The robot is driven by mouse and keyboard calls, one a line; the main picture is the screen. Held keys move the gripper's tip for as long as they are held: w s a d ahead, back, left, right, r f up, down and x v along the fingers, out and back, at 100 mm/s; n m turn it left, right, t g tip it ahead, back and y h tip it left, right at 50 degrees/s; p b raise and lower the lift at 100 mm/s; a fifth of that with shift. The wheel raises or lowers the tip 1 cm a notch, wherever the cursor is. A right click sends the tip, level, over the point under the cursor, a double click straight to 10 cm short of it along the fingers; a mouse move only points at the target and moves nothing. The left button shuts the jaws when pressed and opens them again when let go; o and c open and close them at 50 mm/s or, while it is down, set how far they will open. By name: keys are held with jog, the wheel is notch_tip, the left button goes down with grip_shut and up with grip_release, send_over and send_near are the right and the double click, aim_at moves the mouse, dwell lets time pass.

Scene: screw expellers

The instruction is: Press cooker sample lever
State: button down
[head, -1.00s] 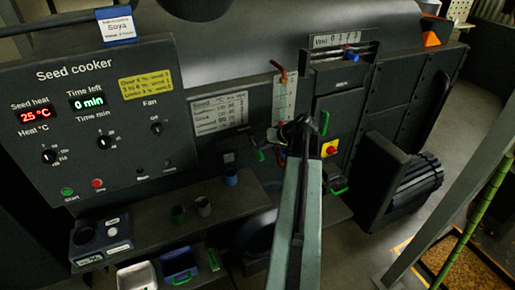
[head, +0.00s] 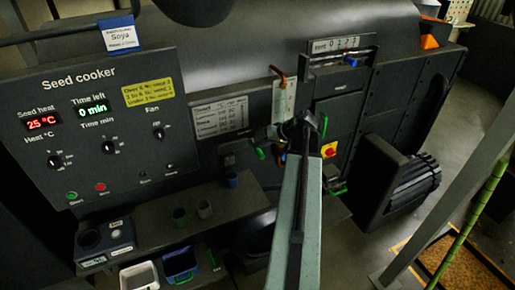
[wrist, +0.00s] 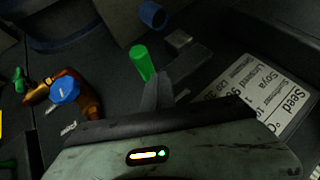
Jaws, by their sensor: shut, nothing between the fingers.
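The seed cooker panel (head: 85,130) fills the left of the head view. A green-tipped lever (head: 261,153) on the cooker front sits just below and left of my gripper (head: 274,133). I take it for the sample lever; no label on it is readable. In the wrist view a green handle (wrist: 141,62) lies right beside the tip of my gripper (wrist: 158,90), slightly up and left. The fingers are shut and empty. I cannot tell whether they touch the handle. My arm hides part of the cooker front.
A seed table placard (head: 220,117) is left of the gripper, and right of it in the wrist view. A red-yellow switch (head: 329,149) and the vent slider (head: 337,56) are to the right. Small cups (head: 205,209) stand on the shelf below. A green post (head: 470,210) stands far right.

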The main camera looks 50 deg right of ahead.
aim_at(261, 151)
jog(key=shift+r, duration=0.3)
notch_tip(261, 151, up, 5)
jog(key=p, duration=0.5)
jog(key=shift+r, duration=0.15)
dwell(0.6)
jog(key=w+a+f+n+g+y+b, duration=0.1)
jog(key=w+a+f+g, duration=0.15)
jog(key=a, duration=0.85)
jog(key=w+a+f+n+g, duration=0.2)
jog(key=w+a+f, duration=0.2)
jog(key=a, duration=0.7)
jog(key=s+a+f+n+g+h+b, duration=0.1)
jog(key=a+f+g, duration=0.1)
jog(key=a, duration=1)
jog(key=s+a+f+n+g+h+b, duration=0.1)
jog(key=s+a+f+n+g+h, duration=0.1)
jog(key=a, duration=1.1)
jog(key=shift+a+f, duration=0.15)
jog(key=shift+a, duration=0.1)
